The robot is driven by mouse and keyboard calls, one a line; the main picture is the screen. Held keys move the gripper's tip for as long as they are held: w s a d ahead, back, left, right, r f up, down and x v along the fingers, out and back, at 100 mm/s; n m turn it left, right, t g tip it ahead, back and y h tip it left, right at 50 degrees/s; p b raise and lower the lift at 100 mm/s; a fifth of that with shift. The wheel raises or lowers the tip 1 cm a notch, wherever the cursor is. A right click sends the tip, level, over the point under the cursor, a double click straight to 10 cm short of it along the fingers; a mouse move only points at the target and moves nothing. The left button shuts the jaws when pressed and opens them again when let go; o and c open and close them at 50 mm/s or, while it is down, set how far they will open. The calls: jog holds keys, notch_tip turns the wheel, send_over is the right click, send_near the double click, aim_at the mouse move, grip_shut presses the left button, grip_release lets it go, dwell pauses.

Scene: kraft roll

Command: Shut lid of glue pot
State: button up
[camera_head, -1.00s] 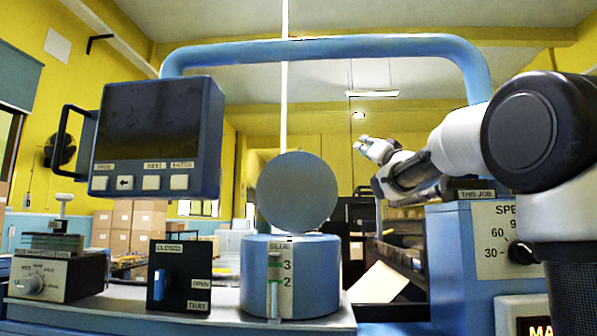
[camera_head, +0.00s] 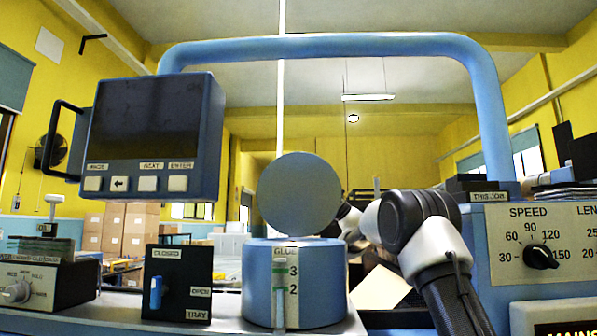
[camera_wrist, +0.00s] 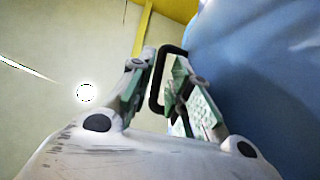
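The glue pot (camera_head: 318,290) is a blue cylinder labelled GLUE, on the ledge in the middle of the head view. Its round grey lid (camera_head: 298,194) stands upright above the pot, so the pot is open. In the head view, the wrist end of my arm is just right of the lid, and the fingertips are hidden, seemingly behind the lid. A large blurred blue surface fills the right of the wrist view; I cannot tell what it is.
A blue display box (camera_head: 150,135) with buttons hangs at left, under a blue tube frame (camera_head: 330,48). A CLOSED/OPEN tray switch (camera_head: 177,283) stands left of the pot. A speed dial panel (camera_head: 541,250) is at right.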

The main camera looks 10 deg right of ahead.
jog(key=shift+x, duration=1.15)
jog(key=shift+c, duration=0.3)
grip_shut()
